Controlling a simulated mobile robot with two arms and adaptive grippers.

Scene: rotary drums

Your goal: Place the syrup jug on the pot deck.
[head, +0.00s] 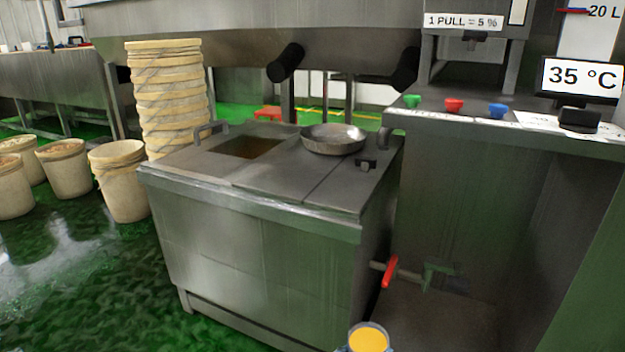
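The pot deck (277,185) is the flat grey metal top of a steel box in the middle of the head view. It has a rectangular opening at its left back and a shallow round metal pan (334,139) at its right back. A round yellow-orange surface with a pale rim, seemingly the top of the syrup jug (369,339), shows at the bottom edge, in front of the box and below deck level in the picture. Most of it is cut off, and what supports it is hidden. Neither of my grippers can be made out.
A handle (210,128) stands at the deck's left back. A red-handled valve (389,271) sticks out at the right. A counter (500,128) with coloured buttons adjoins on the right. Stacked rings (170,95) and buckets (122,180) stand left. The deck's front is bare.

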